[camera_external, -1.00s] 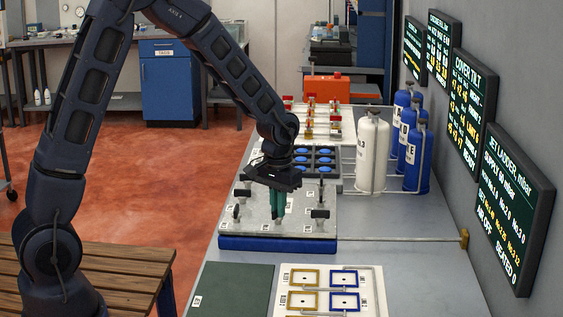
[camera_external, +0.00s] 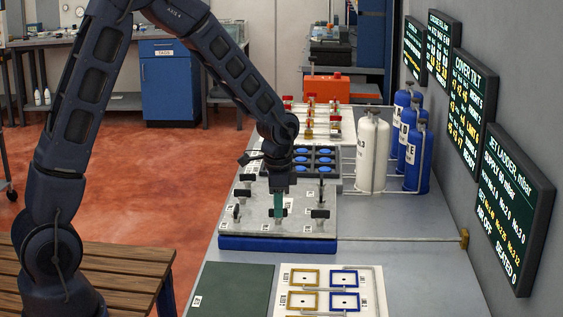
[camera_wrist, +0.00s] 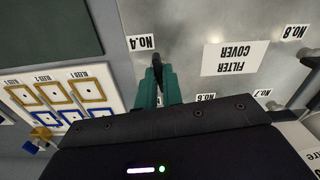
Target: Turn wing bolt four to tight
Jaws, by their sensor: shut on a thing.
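My gripper (camera_external: 278,205) points down over the near part of the filter cover (camera_external: 290,229), a grey plate on a blue base. In the wrist view its green fingers (camera_wrist: 158,86) are closed on a dark wing bolt (camera_wrist: 157,62), its wing standing upright between them. The label No.4 (camera_wrist: 141,43) lies beside that bolt. In the external view the held bolt is mostly hidden by the fingers. Other black wing bolts stand on the cover, one to the right (camera_external: 320,214) and one to the left (camera_external: 236,212). How tight the held bolt is cannot be seen.
A white board with yellow and blue frames (camera_external: 304,299) and a dark green mat (camera_external: 232,290) lie in front of the cover. White and blue bottles (camera_external: 372,155) stand behind right. A wall screen titled COVER TILT (camera_external: 470,90) shows small numbers.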

